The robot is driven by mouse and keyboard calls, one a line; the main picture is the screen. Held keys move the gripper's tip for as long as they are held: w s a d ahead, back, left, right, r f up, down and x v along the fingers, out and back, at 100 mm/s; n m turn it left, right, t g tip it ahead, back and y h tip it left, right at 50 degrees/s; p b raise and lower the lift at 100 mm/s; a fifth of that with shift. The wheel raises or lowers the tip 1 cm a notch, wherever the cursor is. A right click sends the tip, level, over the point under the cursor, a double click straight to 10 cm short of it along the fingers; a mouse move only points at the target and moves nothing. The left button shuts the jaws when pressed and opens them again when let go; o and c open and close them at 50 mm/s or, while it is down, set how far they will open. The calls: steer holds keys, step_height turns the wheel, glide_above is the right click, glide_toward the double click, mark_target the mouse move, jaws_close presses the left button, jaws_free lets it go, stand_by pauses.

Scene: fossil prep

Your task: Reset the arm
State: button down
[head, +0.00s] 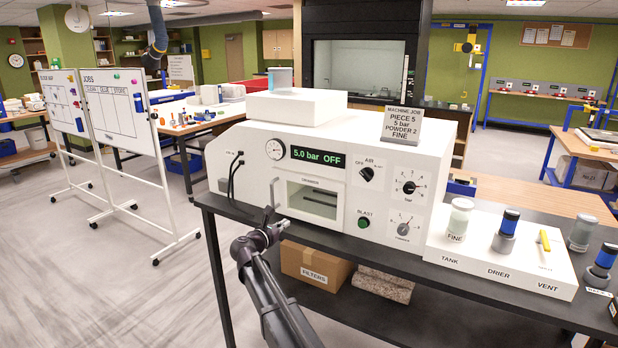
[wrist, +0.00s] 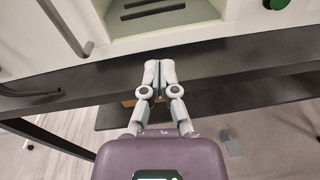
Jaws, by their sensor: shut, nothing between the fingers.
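My gripper (wrist: 158,82) is shut with nothing between its fingers in the wrist view. It is in front of the white blasting machine, at the dark table's front edge, below the open-looking chamber window. In the head view my gripper (head: 279,226) is low in front of the machine, left of the chamber (head: 313,201), close to the grey handle (head: 272,193). The white machine (head: 240,150) shows "5.0 bar OFF" on its display (head: 318,156). I cannot tell whether the fingers touch the table edge.
The dark table (head: 400,262) carries the machine and, at right, a white stand (head: 480,262) with jars and blue-topped parts. A "FILTERS" box (head: 313,275) and a stone-like block (head: 383,284) sit below. Whiteboards (head: 122,105) stand left. The floor (head: 110,290) at front left is clear.

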steer(key=s+d+f+m+g, duration=0.3)
steer(key=s+d+f+m, duration=0.15)
steer(key=d, duration=0.25)
steer(key=s+d+f+m+g+y, duration=0.1)
steer(key=s+d+f+m+g, duration=0.2)
steer(key=s+d+m, duration=0.35)
steer(key=s+d+f+m+g, duration=0.3)
steer(key=d, duration=0.6)
steer(key=s+d+f+m+g+y, duration=0.2)
steer(key=s+m, duration=0.2)
steer(key=s, duration=0.3)
steer(key=s+d+f+m+g+y, duration=0.2)
steer(key=s+m+y, duration=0.1)
steer(key=s+m, duration=0.2)
steer(key=s+d+f+m+g+y, duration=0.1)
steer(key=s+d+f+m+y, duration=0.1)
steer(key=s+m, duration=0.3)
steer(key=s, duration=0.4)
steer(key=shift+d+f+g+y, duration=0.35)
steer(key=shift+f+g+y, duration=0.05)
